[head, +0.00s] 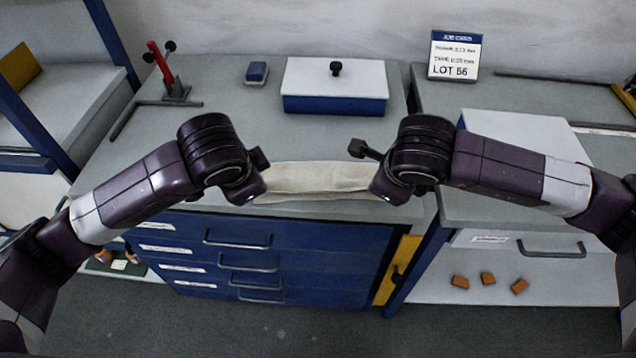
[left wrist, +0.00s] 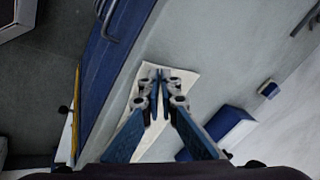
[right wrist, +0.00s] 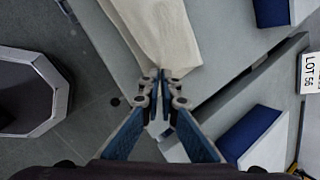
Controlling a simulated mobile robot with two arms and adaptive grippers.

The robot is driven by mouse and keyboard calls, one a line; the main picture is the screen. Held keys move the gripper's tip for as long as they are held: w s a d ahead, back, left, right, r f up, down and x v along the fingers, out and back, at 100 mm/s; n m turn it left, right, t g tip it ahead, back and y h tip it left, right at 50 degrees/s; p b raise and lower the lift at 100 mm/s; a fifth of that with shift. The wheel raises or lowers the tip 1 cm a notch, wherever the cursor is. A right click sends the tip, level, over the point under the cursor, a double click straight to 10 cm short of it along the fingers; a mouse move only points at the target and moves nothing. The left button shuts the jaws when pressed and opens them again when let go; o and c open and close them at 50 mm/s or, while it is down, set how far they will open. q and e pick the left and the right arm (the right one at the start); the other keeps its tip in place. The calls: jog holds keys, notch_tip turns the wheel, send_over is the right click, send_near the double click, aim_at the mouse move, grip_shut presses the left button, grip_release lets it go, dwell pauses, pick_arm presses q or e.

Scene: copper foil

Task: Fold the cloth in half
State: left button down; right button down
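The cream cloth (head: 318,178) lies along the front edge of the workbench, stretched as a narrow strip between my grippers, with long creases along it. My left gripper (head: 258,185) is at its left end. In the left wrist view the fingertips (left wrist: 160,76) are together over the cloth (left wrist: 184,80) near that end. My right gripper (head: 376,185) is at its right end. In the right wrist view its fingertips (right wrist: 162,75) are together on the end of the cloth (right wrist: 160,35), whose creases run toward them. The cloth between the fingertips is mostly hidden.
A white-topped blue box (head: 335,85) with a black knob stands behind the cloth. A small blue block (head: 257,72), a red-handled stand (head: 165,75) and a LOT 56 sign (head: 455,56) are farther out. Blue drawers (head: 250,250) are below the bench edge. Bench between cloth and box is clear.

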pick_arm(q)
jog(key=shift+f, duration=0.35)
pick_arm(e)
jog(key=shift+f, duration=0.35)
pick_arm(q)
jog(key=shift+r, duration=0.1)
pick_arm(e)
jog(key=shift+r, duration=0.1)
pick_arm(q)
jog(key=c, duration=2.6)
grip_release()
pick_arm(e)
jog(key=c, duration=2.6)
grip_release()
pick_arm(q)
jog(key=o, duration=0.7)
pick_arm(e)
jog(key=o, duration=0.7)
